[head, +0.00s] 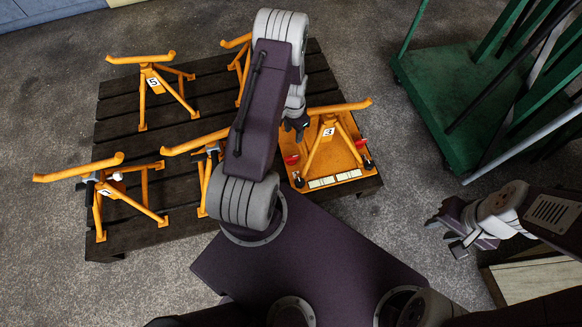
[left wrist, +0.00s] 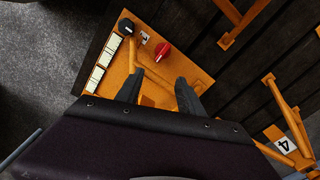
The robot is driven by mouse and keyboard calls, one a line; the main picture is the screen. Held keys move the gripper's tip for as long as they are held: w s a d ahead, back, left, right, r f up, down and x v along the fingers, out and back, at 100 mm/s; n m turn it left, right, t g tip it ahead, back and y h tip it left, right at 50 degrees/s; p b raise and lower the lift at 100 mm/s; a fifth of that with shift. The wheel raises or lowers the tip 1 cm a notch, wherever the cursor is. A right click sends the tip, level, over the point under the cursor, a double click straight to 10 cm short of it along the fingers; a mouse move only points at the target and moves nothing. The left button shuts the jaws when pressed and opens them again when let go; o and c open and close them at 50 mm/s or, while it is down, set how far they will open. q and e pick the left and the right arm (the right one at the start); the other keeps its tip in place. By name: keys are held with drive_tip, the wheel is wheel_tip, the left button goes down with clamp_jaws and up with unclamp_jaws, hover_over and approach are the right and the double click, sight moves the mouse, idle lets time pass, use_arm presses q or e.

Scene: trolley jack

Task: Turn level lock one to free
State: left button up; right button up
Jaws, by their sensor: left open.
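The orange base plate (head: 352,172) lies at the front right corner of the pallet and carries a stand marked 3 (head: 328,132). Red knobs (head: 292,159) (head: 361,143) and black knobs show near its sides. In the left wrist view, a red knob (left wrist: 162,50) and a black knob (left wrist: 126,27) stand on the plate, with a small white label between them. I cannot tell which is level lock one. My left gripper (left wrist: 158,93) is open and empty above the plate, its fingertips short of the red knob. My right gripper (head: 447,232) hangs at the right, apart from the pallet.
The dark slatted pallet (head: 185,132) holds several other orange stands, including one marked 5 (head: 153,82). My left arm hides part of the pallet. A green trolley (head: 437,100) with long bars stands at the right. Bare floor lies between trolley and pallet.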

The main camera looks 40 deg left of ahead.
sight(291, 157)
use_arm(q)
drive_tip(key=f+b, duration=0.3)
drive_tip(key=f, duration=0.3)
drive_tip(key=f+b, duration=0.3)
drive_tip(key=f, duration=0.4)
drive_tip(key=a+f+b, duration=0.1)
drive_tip(key=f+b, duration=0.2)
drive_tip(key=f, duration=0.3)
drive_tip(key=shift+s+f, duration=0.15)
drive_tip(key=shift+f, duration=0.05)
use_arm(e)
wheel_tip(291, 157, down, 10)
drive_tip(key=shift+f, duration=0.2)
